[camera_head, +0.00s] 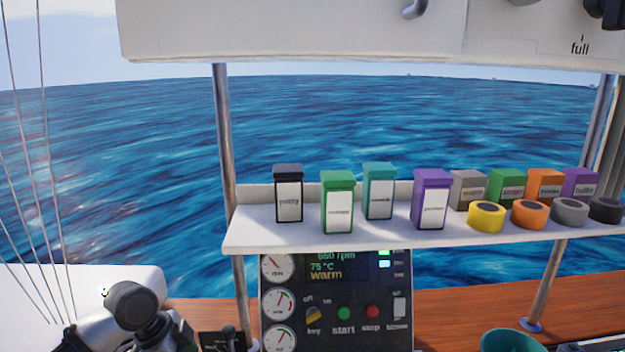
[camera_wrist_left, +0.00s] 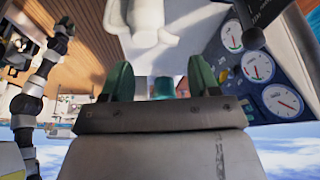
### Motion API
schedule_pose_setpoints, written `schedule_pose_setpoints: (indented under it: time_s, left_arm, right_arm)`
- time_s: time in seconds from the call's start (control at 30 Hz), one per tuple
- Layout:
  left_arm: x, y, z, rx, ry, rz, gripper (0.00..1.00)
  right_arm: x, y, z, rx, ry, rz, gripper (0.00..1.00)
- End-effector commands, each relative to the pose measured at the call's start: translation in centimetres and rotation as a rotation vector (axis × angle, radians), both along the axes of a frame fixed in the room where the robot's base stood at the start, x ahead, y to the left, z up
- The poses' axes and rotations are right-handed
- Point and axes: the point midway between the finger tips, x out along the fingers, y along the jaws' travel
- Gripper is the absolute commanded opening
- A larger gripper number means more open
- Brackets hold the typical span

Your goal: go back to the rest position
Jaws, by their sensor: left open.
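My left gripper (camera_wrist_left: 162,82) shows in the left wrist view with its two green fingers wide apart and nothing held between them. A teal object (camera_wrist_left: 163,86) shows beyond the fingers, apart from them as far as I can tell. In the head view my left arm (camera_head: 135,305) comes in at the lower left, and its gripper cannot be made out there. Part of an arm, probably my right one, shows at the left of the wrist view, but I cannot make out its gripper.
A white shelf (camera_head: 300,238) carries several labelled boxes and round tins. Below it stands an engine panel (camera_head: 345,290) with gauges, reading "warm". A teal round container (camera_head: 510,341) shows at the bottom right. A metal post (camera_head: 226,150) stands left of the shelf.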

Motion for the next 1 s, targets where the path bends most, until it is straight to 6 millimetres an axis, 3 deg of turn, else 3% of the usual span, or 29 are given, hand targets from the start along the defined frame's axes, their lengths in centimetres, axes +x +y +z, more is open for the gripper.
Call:
schedule_pose_setpoints:
  time_s: [0.33, 0.57, 0.83, 1.0]
  left_arm:
    - [-3.0, -3.2, -3.8, 0.009, 0.012, 0.028, 0.61]
    - [-6.5, -6.1, -6.9, 0.005, 0.014, 0.098, 0.61]
    - [-13.3, -9.2, -10.3, -0.024, 0.016, 0.343, 0.61]
    - [-18.0, -8.7, -11.1, -0.026, 0.021, 0.605, 0.61]
  right_arm:
    - [-0.1, 0.1, 0.0, 0.002, -0.001, -0.001, 0.43]
    - [-0.1, 0.1, 0.0, 0.001, 0.0, -0.001, 0.43]
    - [-0.6, 0.1, 0.0, 0.001, 0.008, -0.001, 0.43]
    - [-0.5, 0.1, 0.0, 0.001, 0.007, -0.001, 0.43]
